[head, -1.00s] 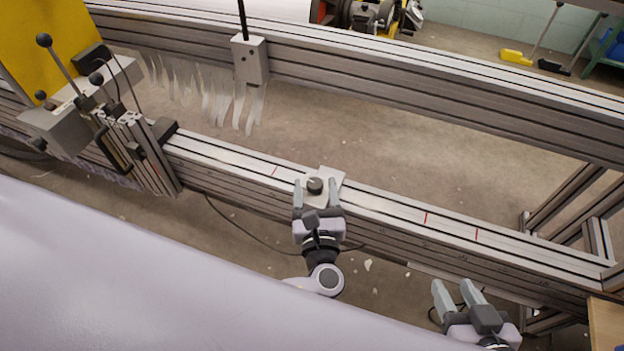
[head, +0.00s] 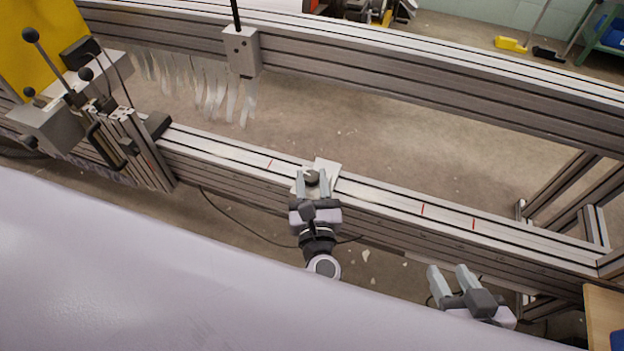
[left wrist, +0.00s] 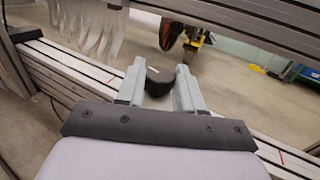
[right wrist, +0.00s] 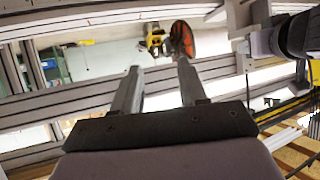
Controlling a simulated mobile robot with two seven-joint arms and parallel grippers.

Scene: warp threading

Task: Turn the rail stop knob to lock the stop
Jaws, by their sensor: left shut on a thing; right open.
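The rail stop is a pale plate (head: 328,170) on the front aluminium rail, with a dark round knob (head: 312,177) on top. My left gripper (head: 313,184) reaches over the rail from the front and is shut on the knob, one finger on each side. In the left wrist view the black knob (left wrist: 160,82) sits between the two fingertips, and a pale mark shows on its top. The plate is partly hidden by the gripper. My right gripper (head: 449,273) is open and empty, in front of the rail at the lower right.
The front rail (head: 390,203) runs across the view with red marks on both sides of the stop. A lever assembly (head: 105,125) stands at its left end. A grey block (head: 241,52) with pale strips hangs from the rear rail. A wooden surface (head: 606,318) is at lower right.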

